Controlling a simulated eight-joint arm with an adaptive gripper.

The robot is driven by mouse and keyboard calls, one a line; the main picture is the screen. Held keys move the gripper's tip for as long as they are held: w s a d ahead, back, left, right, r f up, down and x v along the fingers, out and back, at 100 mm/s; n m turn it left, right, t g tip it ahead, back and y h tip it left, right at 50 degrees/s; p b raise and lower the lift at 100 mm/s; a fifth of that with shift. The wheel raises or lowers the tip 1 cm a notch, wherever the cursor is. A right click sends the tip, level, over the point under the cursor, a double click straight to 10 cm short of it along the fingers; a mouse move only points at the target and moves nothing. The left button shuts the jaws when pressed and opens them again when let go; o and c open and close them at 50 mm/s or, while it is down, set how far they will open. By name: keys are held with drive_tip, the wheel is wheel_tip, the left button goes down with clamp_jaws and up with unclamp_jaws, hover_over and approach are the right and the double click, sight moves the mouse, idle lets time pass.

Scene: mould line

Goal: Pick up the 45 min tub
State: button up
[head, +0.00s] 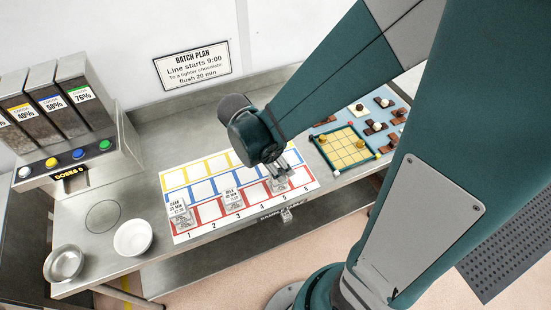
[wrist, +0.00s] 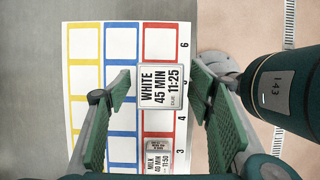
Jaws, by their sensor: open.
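The 45 min tub, a small tub with a label reading "WHITE 45 MIN" and 11:25 (wrist: 160,88), stands at the number 5 place in the red row of the chart. In the head view the tub (head: 280,186) shows partly below my gripper. My gripper (wrist: 162,78) is open, with one green finger pad on each side of the tub in the wrist view. I cannot tell how far down the fingers reach or whether they touch it. A MILK tub (wrist: 158,158) stands at a lower number; its minutes are too small to read surely.
The chart (head: 199,208) also holds a DARK tub (head: 180,213) near 1. A white bowl (head: 133,239) and a metal bowl (head: 64,264) stand front left. Right of the chart are a yellow mould (head: 345,149) and a blue tray (head: 360,108) with chocolates. A dispenser (head: 77,147) stands back left.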

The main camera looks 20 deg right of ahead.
drive_tip(key=shift+c, duration=0.6)
drive_tip(key=c, duration=0.9)
drive_tip(key=shift+r, duration=0.15)
drive_tip(key=shift+r+p, duration=0.35)
drive_tip(key=shift+r, duration=4.5)
wheel_tip(320, 180, up, 7)
drive_tip(key=p, duration=0.4)
drive_tip(key=shift+p, duration=0.3)
